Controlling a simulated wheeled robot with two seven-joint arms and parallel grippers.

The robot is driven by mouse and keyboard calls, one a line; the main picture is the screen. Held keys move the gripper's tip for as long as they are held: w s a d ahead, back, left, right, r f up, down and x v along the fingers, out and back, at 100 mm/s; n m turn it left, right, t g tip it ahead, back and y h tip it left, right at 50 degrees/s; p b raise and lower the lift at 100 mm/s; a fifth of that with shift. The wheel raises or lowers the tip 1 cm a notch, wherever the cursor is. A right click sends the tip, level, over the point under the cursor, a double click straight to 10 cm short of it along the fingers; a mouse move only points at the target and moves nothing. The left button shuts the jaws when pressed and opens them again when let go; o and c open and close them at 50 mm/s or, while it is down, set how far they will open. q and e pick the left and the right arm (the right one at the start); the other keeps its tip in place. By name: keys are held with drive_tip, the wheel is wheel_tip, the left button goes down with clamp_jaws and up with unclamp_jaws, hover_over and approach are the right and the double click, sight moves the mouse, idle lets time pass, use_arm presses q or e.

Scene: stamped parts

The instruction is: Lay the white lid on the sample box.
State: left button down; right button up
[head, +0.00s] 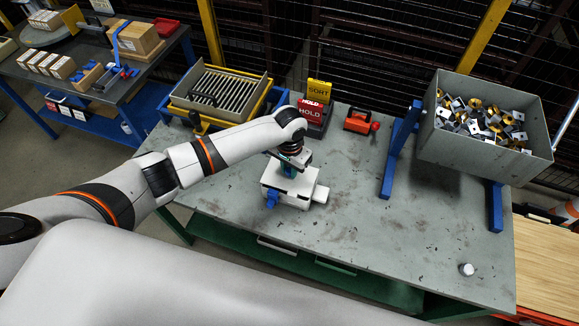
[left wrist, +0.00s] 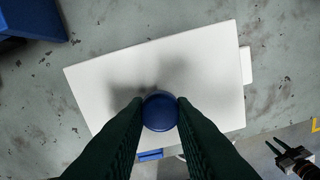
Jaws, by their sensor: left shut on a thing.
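The white lid (left wrist: 190,70) has a round blue knob (left wrist: 160,111). My left gripper (head: 289,171) is shut on the knob; its dark green fingers flank it in the left wrist view. The sample box (head: 290,198) is white with a blue latch (head: 271,199) and stands on the grey table. The lid is over the box and hides most of it from above; a white side piece (left wrist: 245,65) and the blue latch (left wrist: 150,155) show past its edges. I cannot tell whether lid and box touch. My right gripper (left wrist: 277,145) shows small at lower right, fingers apart and empty.
A grey bin of metal parts (head: 485,150) stands on a blue frame at the right. A slotted tray (head: 215,93), sign blocks (head: 311,112) and an orange tool (head: 360,122) are at the back. A small white cylinder (head: 467,269) is near the front right. The table's middle is clear.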

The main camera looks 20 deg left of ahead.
use_arm(q)
drive_tip(key=shift+r, duration=0.1)
idle(0.3)
drive_tip(key=shift+p, duration=0.35)
idle(0.5)
drive_tip(key=shift+p, duration=0.65)
idle(0.4)
idle(0.4)
drive_tip(key=shift+f+b, duration=0.8)
drive_tip(key=shift+f, duration=0.5)
drive_tip(key=c, duration=1.2)
unclamp_jaws()
drive_tip(key=shift+r, duration=0.1)
drive_tip(key=shift+o, duration=0.2)
